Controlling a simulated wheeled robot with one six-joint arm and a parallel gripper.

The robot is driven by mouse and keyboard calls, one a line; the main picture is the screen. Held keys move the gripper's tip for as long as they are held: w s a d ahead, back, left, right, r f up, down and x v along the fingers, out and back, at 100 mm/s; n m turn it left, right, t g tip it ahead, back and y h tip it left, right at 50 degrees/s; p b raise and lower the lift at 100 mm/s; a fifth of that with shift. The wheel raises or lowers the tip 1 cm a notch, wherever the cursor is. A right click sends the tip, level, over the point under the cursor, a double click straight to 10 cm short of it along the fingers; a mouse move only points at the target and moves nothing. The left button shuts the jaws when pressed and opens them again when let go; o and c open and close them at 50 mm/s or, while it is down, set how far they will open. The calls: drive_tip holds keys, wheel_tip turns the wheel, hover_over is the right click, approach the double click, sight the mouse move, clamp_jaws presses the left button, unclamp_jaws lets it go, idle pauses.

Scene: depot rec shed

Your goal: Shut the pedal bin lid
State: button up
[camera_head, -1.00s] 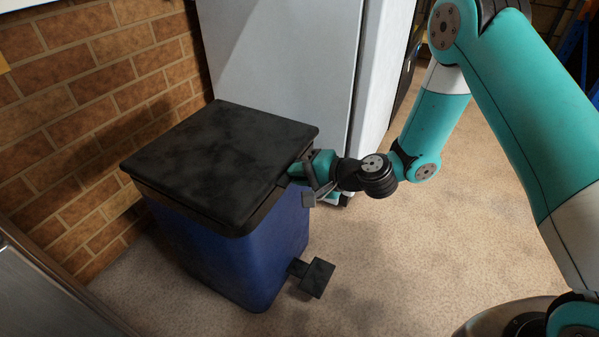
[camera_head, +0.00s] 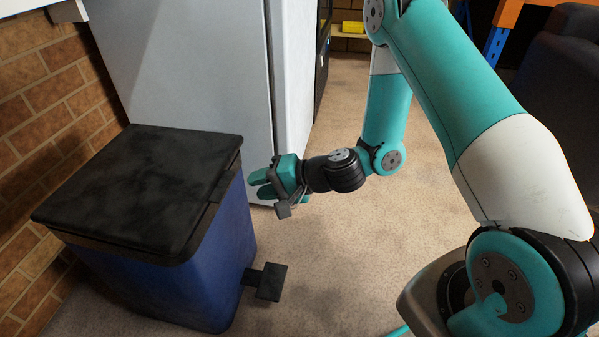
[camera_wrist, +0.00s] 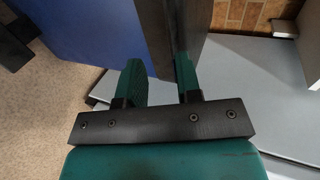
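The pedal bin has a blue body (camera_head: 165,285) and a black lid (camera_head: 145,185). The lid lies flat over the black rim. The black pedal (camera_head: 268,281) sticks out low at the bin's right side. My gripper (camera_head: 256,184) is just right of the bin in the head view, apart from it, with its teal fingers spread and nothing held. In the wrist view my gripper (camera_wrist: 160,75) shows a gap between its fingers. Beyond them are the blue body (camera_wrist: 90,30) and a black part of the bin's top.
A pale fridge (camera_head: 190,75) stands behind the bin and my gripper. A brick wall (camera_head: 50,110) runs along the left. Speckled floor (camera_head: 345,260) is open to the right of the bin. A dark seat-like object (camera_head: 560,75) is at the far right.

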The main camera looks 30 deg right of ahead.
drive_tip(key=p+v, duration=0.2)
drive_tip(key=v, duration=0.7)
drive_tip(key=shift+s+r, duration=0.15)
drive_tip(key=s+a+r+n+g, duration=0.6)
drive_tip(key=a+r+n+g, duration=0.1)
drive_tip(key=a+r+n, duration=0.15)
drive_tip(key=s+d+r+n+g+h, duration=0.1)
drive_tip(key=s+d+r+n+h, duration=0.1)
drive_tip(key=s+r+n+h, duration=0.6)
drive_tip(key=s+r+m+p, duration=0.1)
drive_tip(key=r+p, duration=1.7)
drive_tip(key=r, duration=0.1)
drive_tip(key=s+r+m+y+p, duration=0.1)
drive_tip(key=s+r+p, duration=0.1)
drive_tip(key=r+p, duration=1.6)
drive_tip(key=shift+s+d+r, duration=0.25)
drive_tip(key=shift+s+r, duration=0.05)
drive_tip(key=shift+r, duration=0.1)
